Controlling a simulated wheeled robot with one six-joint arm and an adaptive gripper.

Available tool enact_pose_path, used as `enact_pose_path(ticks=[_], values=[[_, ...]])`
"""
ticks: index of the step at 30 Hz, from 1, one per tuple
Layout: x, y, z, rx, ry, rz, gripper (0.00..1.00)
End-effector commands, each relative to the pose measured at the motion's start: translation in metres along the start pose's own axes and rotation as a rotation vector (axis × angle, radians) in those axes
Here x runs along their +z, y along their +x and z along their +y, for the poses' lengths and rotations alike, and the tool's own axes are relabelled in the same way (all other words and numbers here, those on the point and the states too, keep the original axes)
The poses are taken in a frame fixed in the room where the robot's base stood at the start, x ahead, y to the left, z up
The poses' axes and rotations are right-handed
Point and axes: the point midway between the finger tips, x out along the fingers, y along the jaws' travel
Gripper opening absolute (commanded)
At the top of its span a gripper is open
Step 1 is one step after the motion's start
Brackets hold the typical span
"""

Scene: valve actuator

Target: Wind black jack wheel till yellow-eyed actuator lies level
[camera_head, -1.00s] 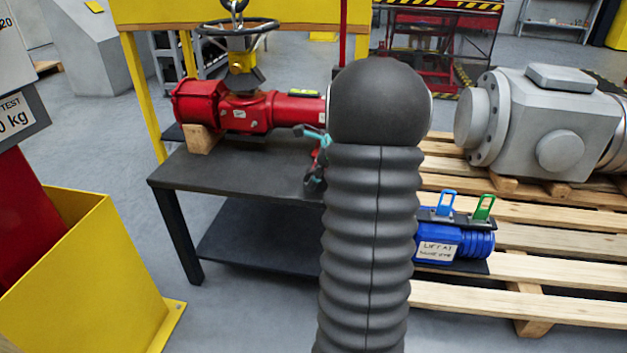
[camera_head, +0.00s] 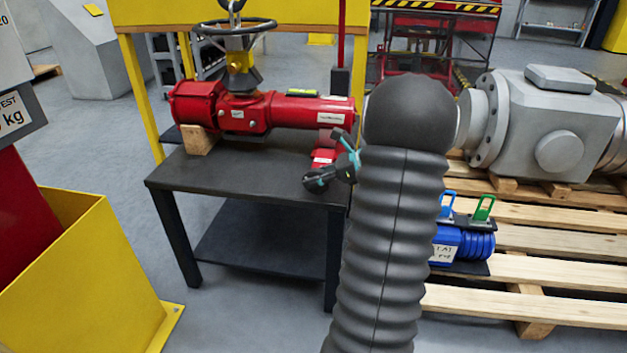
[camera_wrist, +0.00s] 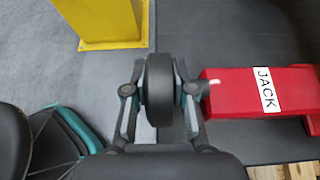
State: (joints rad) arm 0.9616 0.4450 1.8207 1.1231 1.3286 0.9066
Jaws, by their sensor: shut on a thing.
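In the wrist view the jack body (camera_wrist: 262,92) carries a white JACK label. The black jack wheel (camera_wrist: 159,85) stands edge-on beside it, between my fingers. My gripper (camera_wrist: 159,97) is shut on the wheel.
A pallet (camera_head: 560,240) on the right carries a grey valve body (camera_head: 550,125) and a blue actuator (camera_head: 460,245). The bench's front left (camera_head: 215,175) is clear.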

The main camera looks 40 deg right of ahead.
Motion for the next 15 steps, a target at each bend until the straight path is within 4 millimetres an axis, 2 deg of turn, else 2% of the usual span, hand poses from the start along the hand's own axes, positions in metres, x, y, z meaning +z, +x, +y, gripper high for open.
enact_pose_path(ticks=[15], values=[[0.0012,-0.0005,0.0007,0.003,-0.001,-0.043,0.0]])
